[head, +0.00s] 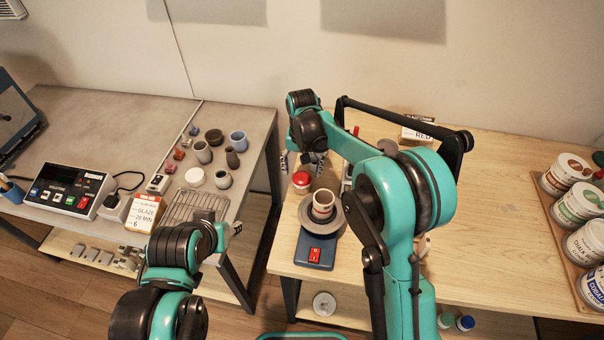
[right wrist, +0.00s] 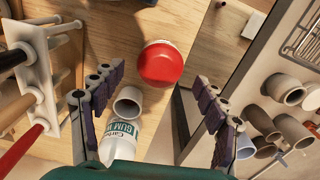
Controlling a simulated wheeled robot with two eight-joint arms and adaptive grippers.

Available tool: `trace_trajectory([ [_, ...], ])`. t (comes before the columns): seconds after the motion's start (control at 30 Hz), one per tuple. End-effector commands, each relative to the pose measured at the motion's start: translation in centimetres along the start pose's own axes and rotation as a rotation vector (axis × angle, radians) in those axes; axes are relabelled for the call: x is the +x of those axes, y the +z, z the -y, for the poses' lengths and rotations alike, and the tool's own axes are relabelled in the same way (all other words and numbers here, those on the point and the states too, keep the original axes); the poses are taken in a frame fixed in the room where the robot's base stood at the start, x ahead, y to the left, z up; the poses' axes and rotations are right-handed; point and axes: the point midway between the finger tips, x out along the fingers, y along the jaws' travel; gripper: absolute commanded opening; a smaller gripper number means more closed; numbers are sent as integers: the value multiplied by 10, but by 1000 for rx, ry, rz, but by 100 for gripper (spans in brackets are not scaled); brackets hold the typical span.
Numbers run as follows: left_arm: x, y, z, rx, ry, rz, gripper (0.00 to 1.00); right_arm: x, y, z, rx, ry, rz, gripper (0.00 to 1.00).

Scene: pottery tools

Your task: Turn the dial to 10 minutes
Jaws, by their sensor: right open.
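No dial with readable minute marks shows clearly, and I cannot tell which thing carries it. A control box (head: 70,190) with a display and coloured buttons stands on the grey table at the left. A sign (head: 144,212) reading "GLAZE 20 MIN 6" stands beside it. My right gripper (head: 313,160) is above the wooden table's left end; in the right wrist view it (right wrist: 159,75) is open and empty. A red-topped white round thing (right wrist: 162,63) shows beyond its fingertips, also in the head view (head: 301,181). My left gripper (head: 235,228) is near the wire rack, its jaws unclear.
A pottery wheel (head: 315,250) with a red switch and a cup stands on the wooden table. Several pots and a wire rack (head: 195,205) are on the grey table. Paint tubs (head: 570,170) stand far right.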

Motion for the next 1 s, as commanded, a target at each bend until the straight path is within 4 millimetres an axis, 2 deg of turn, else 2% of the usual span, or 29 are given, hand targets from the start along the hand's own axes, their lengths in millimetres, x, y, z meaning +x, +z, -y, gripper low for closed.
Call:
trace_trajectory([
  [0.2, 0, 0, 0, 0, 0, 0, 41, -50, 0, 0, 0, 0, 0, 73],
  [0.4, 0, 0, 0, 0, 0, 0, 41, -83, 0, 0, 0, 0, 0, 73],
  [0.6, 0, 0, 0, 0, 0, 0, 41, -94, 0, 0, 0, 0, 0, 73],
  [1.0, 0, 0, 0, 0, 0, 0, 41, -94, 0, 0, 0, 0, 0, 73],
])
